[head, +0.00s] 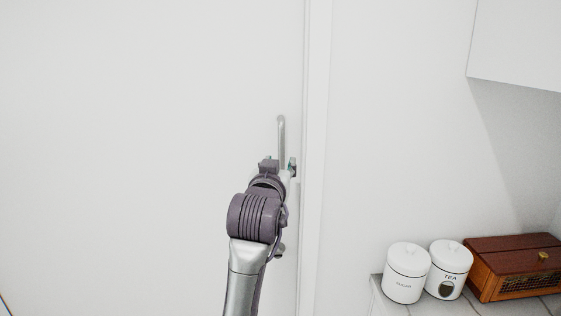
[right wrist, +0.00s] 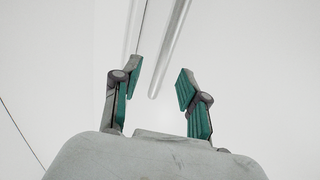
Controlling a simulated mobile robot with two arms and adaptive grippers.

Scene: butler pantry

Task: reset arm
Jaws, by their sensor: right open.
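My right gripper (head: 280,165) is in front of a white door (head: 150,130), at its vertical metal handle (head: 281,135). The upper part of the handle shows above the gripper; my own arm hides some of the area below. In the right wrist view the two green-padded fingers (right wrist: 158,77) are spread apart, with nothing clamped between them. The handle (right wrist: 170,45) appears in the gap between the fingertips there and runs up out of the picture. I cannot tell whether a finger touches it. My left gripper is not in view.
A door frame (head: 317,130) stands just right of the handle. Further right, a counter holds two white canisters (head: 407,275) (head: 448,272) and a brown wooden box (head: 515,262). A white cabinet (head: 520,40) hangs above at the upper right.

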